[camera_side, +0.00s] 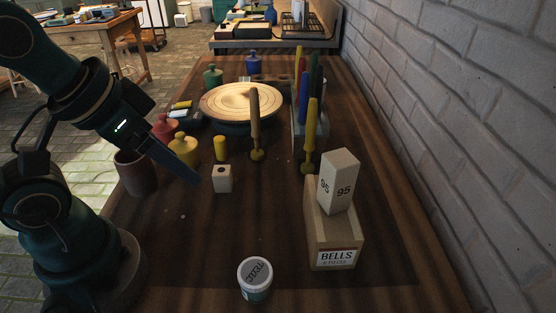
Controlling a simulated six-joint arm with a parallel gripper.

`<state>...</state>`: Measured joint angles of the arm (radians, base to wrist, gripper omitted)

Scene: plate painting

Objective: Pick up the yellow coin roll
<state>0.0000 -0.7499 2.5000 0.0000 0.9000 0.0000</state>
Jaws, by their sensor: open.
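The yellow coin roll (221,148) looks like a small upright cylinder on the dark table, just behind a small white block with a hole in its top. My gripper (188,175) is at the left, pointing down and to the right. It is open, with nothing seen in it. Its tips are left of the coin roll and a little nearer the camera, apart from it. Part of a yellow jar is close to the fingers.
The yellow jar (183,147) and a red jar (164,128) stand left of the roll. A brown cup (136,174) is beneath my arm. A brown-handled tool (255,125) stands to the right, and a round wooden wheel (240,101) behind. The front middle table is mostly clear.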

